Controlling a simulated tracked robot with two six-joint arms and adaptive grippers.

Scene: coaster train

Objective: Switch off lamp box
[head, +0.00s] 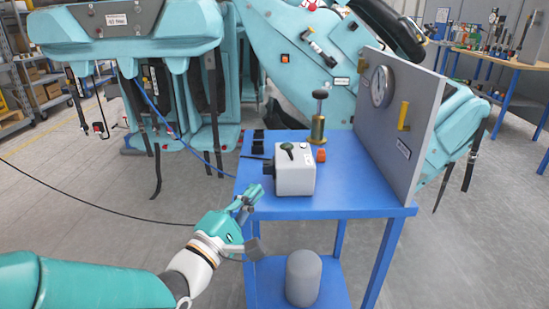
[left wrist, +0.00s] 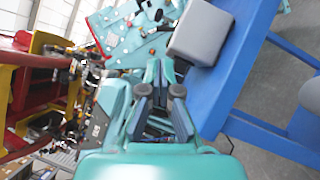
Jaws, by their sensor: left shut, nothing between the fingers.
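The lamp box (head: 294,174) is a light grey box on the blue table, near its left side. In the left wrist view the grey box (left wrist: 201,35) shows just beyond and right of the fingers. My left gripper (head: 250,196) is at the table's front left edge, in front of and left of the box, apart from it. Its fingers are shut with nothing between them, as the left wrist view (left wrist: 162,92) also shows. My right gripper is not in view.
The blue table (head: 350,200) also carries a brass post with a black knob (head: 318,125), an orange piece (head: 321,155) and an upright grey panel (head: 420,105) with a gauge and yellow handle. A grey cylinder (head: 303,278) stands on the lower shelf. A large teal machine stands behind.

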